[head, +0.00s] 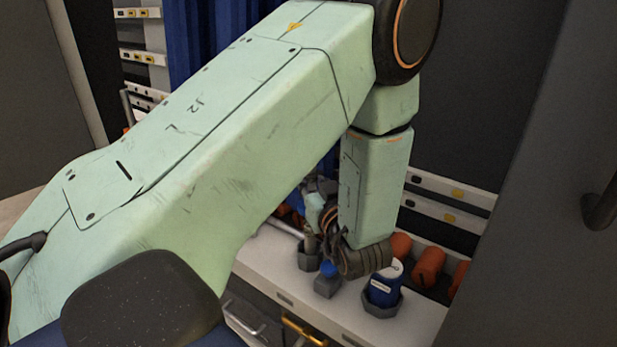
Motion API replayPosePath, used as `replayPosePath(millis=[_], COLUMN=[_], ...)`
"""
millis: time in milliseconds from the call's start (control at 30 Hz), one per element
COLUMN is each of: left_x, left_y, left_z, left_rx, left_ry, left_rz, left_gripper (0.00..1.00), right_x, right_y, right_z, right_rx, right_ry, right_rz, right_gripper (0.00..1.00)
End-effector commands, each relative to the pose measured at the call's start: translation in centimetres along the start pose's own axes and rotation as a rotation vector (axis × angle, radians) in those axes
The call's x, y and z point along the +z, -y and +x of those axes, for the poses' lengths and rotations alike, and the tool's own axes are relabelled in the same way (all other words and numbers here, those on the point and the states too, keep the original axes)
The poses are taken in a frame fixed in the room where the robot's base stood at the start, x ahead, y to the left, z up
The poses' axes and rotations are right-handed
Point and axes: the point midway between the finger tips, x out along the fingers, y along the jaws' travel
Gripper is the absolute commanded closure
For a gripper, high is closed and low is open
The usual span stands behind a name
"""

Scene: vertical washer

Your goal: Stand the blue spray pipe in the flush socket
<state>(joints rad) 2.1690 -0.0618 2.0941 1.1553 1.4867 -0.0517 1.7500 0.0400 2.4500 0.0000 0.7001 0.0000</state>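My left arm covers most of the head view. My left gripper (322,232) is low at the middle, beside its green forearm and partly hidden by it; whether its fingers are open or shut is unclear. A blue and white cylinder (383,288) stands slightly tilted in a dark grey angular socket (381,308), right of the gripper. A small blue rounded piece (328,268) sits on a grey block (327,286) just below the gripper. Another grey angular socket (308,258) is left of it, with a greyish upright piece in it. I cannot tell which blue thing is the spray pipe. My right gripper is out of view.
The sockets stand on a white ledge (412,318). Several orange rounded pieces (428,265) lie behind it. A yellow handle (302,330) is below its front. A dark grey panel (540,200) closes the right side. A blue curtain-like sheet (205,35) hangs behind my arm.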

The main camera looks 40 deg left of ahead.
Motion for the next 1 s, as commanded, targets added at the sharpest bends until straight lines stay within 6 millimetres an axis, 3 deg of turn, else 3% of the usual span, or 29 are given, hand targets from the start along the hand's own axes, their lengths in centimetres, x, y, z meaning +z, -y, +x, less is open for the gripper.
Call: replayPosePath(millis=[933,967,1000], left_x=[2.0,2.0,2.0], left_y=[0.0,0.0,0.0], left_z=[0.1,0.1,0.1], left_rx=[0.000,0.000,0.000], left_ry=[-0.001,-0.001,-0.001], left_rz=[-0.001,-0.001,-0.001], left_gripper=[1.00,0.83,0.80], right_x=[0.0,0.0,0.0], right_y=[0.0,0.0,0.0], right_z=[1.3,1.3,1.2], right_rx=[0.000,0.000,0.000], right_ry=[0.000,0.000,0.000], right_rz=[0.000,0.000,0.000], right_gripper=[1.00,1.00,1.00])
